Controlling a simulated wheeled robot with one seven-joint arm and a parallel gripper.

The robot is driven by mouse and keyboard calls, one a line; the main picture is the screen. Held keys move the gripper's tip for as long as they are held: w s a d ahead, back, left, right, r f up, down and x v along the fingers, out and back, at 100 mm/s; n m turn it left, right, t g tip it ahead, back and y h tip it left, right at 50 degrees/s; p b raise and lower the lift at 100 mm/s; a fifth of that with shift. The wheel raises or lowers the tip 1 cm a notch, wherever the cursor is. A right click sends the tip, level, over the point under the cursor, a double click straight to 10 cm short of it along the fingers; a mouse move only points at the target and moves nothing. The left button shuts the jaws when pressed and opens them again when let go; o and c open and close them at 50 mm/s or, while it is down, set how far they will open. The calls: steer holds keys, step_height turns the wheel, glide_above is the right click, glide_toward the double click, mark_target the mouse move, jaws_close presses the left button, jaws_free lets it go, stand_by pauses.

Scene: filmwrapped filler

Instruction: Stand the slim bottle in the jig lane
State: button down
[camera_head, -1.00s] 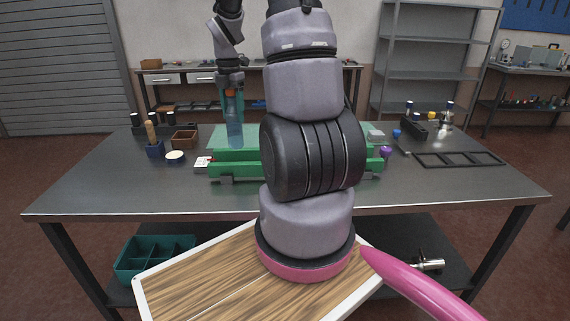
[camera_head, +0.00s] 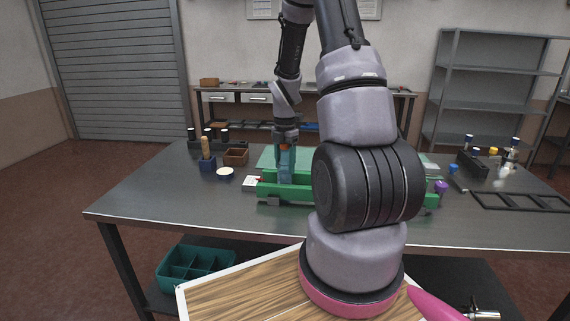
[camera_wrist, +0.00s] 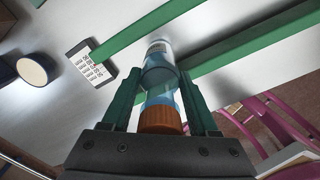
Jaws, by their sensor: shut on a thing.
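The slim bottle (camera_head: 287,172) is translucent blue with an orange cap. My gripper (camera_wrist: 160,92) is shut on it near the cap, with a green finger on each side. In the head view the bottle hangs upright, cap up, within the green jig (camera_head: 270,190). In the wrist view the bottle's far end (camera_wrist: 158,46) lies between the jig's two green rails (camera_wrist: 235,47). I cannot tell whether its base touches the lane floor. My arm hides the jig's right part in the head view.
A white card with printed marks (camera_wrist: 92,63) lies at the lane's left end. A round pale-topped pot (camera_head: 225,174), a blue holder (camera_head: 207,163) and a brown box (camera_head: 236,156) stand to the left. A purple item (camera_head: 440,187) and a black frame (camera_head: 520,201) are at right. The table's left front is clear.

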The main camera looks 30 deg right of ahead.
steer(key=shift+c, duration=0.8)
jaws_free()
steer(key=shift+f, duration=0.1)
step_height(320, 180, up, 12)
steer(key=shift+r, duration=0.1)
steer(key=s+a+r+m+t, duration=0.2)
steer(key=s+a+r+m, duration=0.2)
steer(key=m, duration=0.5)
steer(key=s+a+r+m+t+y, duration=0.1)
steer(key=s+a+r+m, duration=0.3)
steer(key=s+r+m, duration=0.4)
steer(key=s+a+r+m+t+y, duration=0.1)
steer(key=s+a+r+m+t, duration=0.3)
steer(key=s+r+m, duration=0.3)
steer(key=shift+s+a+r+m, duration=0.35)
steer(key=shift+a+r+m, duration=0.3)
steer(key=shift+m, duration=0.65)
